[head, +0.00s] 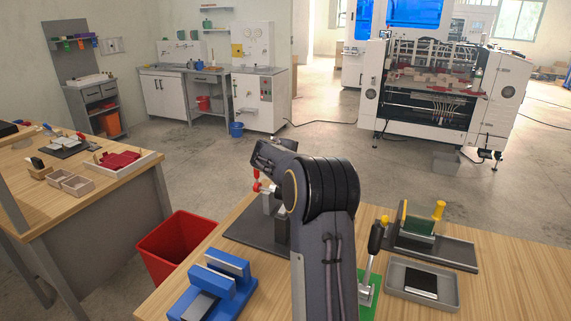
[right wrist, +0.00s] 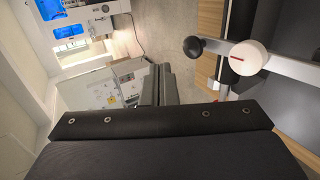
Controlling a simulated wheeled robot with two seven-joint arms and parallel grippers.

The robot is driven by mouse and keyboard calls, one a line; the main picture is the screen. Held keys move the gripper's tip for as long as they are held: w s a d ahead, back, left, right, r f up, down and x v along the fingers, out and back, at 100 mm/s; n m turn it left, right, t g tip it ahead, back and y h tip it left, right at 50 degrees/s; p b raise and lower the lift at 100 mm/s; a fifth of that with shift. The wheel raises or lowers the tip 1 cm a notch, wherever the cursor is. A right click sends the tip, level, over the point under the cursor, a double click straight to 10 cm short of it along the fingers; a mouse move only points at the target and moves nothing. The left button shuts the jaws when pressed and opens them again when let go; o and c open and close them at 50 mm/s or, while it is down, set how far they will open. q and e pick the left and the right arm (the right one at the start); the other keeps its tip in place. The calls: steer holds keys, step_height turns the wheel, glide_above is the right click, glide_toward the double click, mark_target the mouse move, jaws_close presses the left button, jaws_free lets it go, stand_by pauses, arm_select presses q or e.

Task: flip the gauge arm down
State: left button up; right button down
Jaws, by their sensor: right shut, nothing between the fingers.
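In the right wrist view a metal bar with a black ball knob (right wrist: 193,47) and a white round hub with a red mark (right wrist: 248,57) crosses the upper right; it looks like the gauge arm. My right gripper (right wrist: 160,72) is shut and empty, to the left of the knob and apart from it in the picture. In the head view a fixture with a red knob (head: 257,186) and a grey post stands on a dark plate (head: 243,232). My right arm covers part of this fixture, and the fingertips cannot be made out there. My left gripper is out of view.
On the table are a blue block fixture (head: 213,287), a black-handled lever (head: 376,238) on a green base, a grey tray (head: 422,285) and a fixture with yellow knobs (head: 439,210). A red bin (head: 180,243) stands left of the table. The table's right front is clear.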

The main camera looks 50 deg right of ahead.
steer(key=d+f+b, duration=0.1)
steer(key=d+f, duration=0.1)
steer(key=w+d+f+b, duration=0.1)
steer(key=d+f, duration=0.2)
steer(key=shift+w+f, duration=0.2)
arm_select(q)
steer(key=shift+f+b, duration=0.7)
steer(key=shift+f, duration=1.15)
arm_select(e)
steer(key=shift+w+d+f, duration=0.1)
steer(key=shift+d+f, duration=0.25)
steer(key=shift+f, duration=0.25)
steer(key=shift+w+d+f, duration=0.1)
steer(key=shift+d+f, duration=0.2)
steer(key=shift+f, duration=0.3)
step_height(320, 180, up, 5)
steer(key=p, duration=0.3)
steer(key=shift+r, duration=0.1)
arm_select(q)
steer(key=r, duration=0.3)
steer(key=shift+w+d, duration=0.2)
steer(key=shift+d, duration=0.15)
arm_select(e)
step_height(320, 180, up, 9)
